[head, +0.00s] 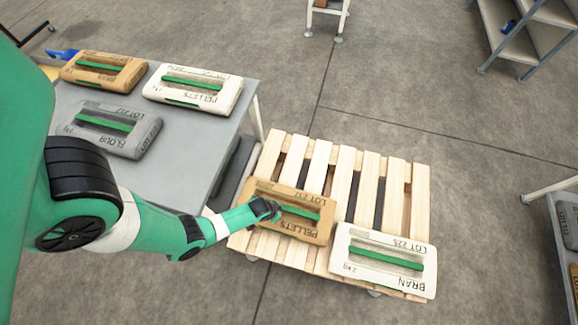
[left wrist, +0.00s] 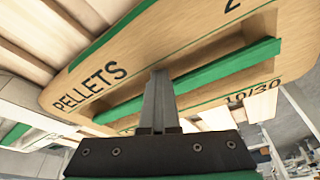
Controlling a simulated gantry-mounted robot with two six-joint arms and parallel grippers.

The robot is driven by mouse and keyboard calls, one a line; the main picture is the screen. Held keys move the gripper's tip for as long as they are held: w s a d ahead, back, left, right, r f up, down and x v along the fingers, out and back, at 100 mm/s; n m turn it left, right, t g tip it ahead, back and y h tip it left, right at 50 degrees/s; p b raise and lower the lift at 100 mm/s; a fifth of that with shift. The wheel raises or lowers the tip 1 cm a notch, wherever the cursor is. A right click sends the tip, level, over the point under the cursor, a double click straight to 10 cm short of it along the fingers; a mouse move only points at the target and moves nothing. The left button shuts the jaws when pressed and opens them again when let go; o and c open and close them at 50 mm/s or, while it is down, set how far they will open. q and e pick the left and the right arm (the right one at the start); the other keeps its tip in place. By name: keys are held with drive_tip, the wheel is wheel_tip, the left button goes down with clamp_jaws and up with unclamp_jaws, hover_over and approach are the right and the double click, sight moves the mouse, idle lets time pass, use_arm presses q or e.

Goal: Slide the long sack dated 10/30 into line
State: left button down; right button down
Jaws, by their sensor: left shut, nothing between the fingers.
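The long tan sack (head: 310,233) reads PELLETS and LOT 237 and lies on the wooden pallet (head: 352,160), toward its near left part. In the left wrist view the same tan sack (left wrist: 190,32) shows PELLETS, the date 10/30 and a green bar handle (left wrist: 225,65). My left gripper (head: 275,211) is at the left end of this sack, close to the handle. Its fingers (left wrist: 158,98) are shut with nothing between them. I cannot tell whether they touch the sack. A white BRAN sack (head: 350,269) lies to its right on the pallet. My right gripper is not in view.
A grey table (head: 190,138) at the left bears a tan sack (head: 82,78), a white PELLETS sack (head: 170,100) and a grey FLOUR sack (head: 85,138). The pallet's far slats are bare. Shelving stands at the upper right and more sacks at the right edge.

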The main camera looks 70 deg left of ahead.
sight(292, 222)
use_arm(q)
drive_tip(key=shift+s+d+f, duration=0.15)
drive_tip(key=shift+s+d, duration=0.55)
drive_tip(key=shift+d, duration=0.25)
drive_tip(key=shift+w+d, duration=0.1)
drive_tip(key=shift+w, duration=0.3)
drive_tip(key=shift+w+d, duration=0.45)
drive_tip(key=shift+w, duration=0.15)
drive_tip(key=shift+w+d+b, duration=0.3)
drive_tip(key=shift+w+b, duration=0.2)
drive_tip(key=shift+w, duration=0.25)
drive_tip(key=shift+w+d, duration=0.35)
drive_tip(key=shift+w, duration=0.25)
drive_tip(key=shift+w+d, duration=0.3)
drive_tip(key=shift+w, duration=0.25)
drive_tip(key=shift+d, duration=0.1)
